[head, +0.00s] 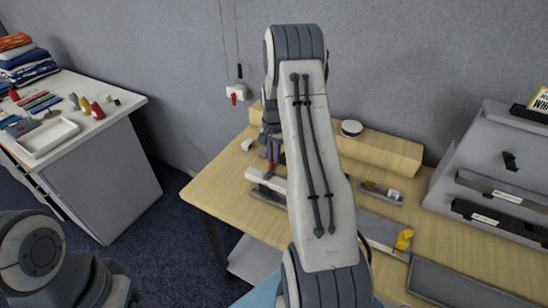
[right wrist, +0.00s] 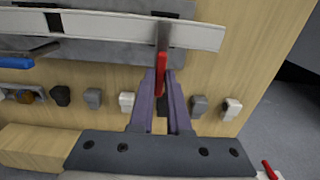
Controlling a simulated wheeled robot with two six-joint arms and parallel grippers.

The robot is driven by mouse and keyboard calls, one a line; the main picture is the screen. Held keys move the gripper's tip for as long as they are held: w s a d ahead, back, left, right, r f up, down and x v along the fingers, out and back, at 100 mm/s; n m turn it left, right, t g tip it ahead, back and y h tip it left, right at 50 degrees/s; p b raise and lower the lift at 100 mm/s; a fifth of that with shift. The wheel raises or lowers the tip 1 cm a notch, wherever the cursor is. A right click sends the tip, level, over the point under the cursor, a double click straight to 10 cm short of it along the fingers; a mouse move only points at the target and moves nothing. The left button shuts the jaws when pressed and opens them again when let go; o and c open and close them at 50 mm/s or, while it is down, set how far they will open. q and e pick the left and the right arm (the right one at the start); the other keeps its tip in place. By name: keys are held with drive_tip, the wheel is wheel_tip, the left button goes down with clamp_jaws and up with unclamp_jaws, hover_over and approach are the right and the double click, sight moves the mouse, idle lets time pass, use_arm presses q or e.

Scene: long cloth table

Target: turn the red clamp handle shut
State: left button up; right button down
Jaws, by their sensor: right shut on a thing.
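The red clamp handle (right wrist: 161,72) stands between the two purple-grey fingers of my right gripper (right wrist: 162,85), which is shut on it. A grey metal lever rises from the handle across a long white bar (right wrist: 100,25). In the head view the handle (head: 270,167) is a small red spot just below my right gripper (head: 272,153), above the white bar (head: 266,180) on the wooden table. My right arm hides part of the bar and table there. My left arm shows at the lower left of the head view, but its gripper is out of frame.
Several small grey, black and white blocks (right wrist: 93,98) line the wood near the gripper. A wooden box (head: 380,152) stands at the table's back. A grey rack (head: 490,165) stands at right. A white device with a red part (head: 236,92) hangs on the wall.

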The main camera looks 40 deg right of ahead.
drive_tip(key=shift+r, duration=0.1)
drive_tip(key=c, duration=0.9)
unclamp_jaws()
drive_tip(key=shift+r, duration=0.45)
wheel_tip(320, 180, up, 10)
drive_tip(key=b, duration=0.2)
drive_tip(key=shift+f+b, duration=0.25)
drive_tip(key=shift+b, duration=0.1)
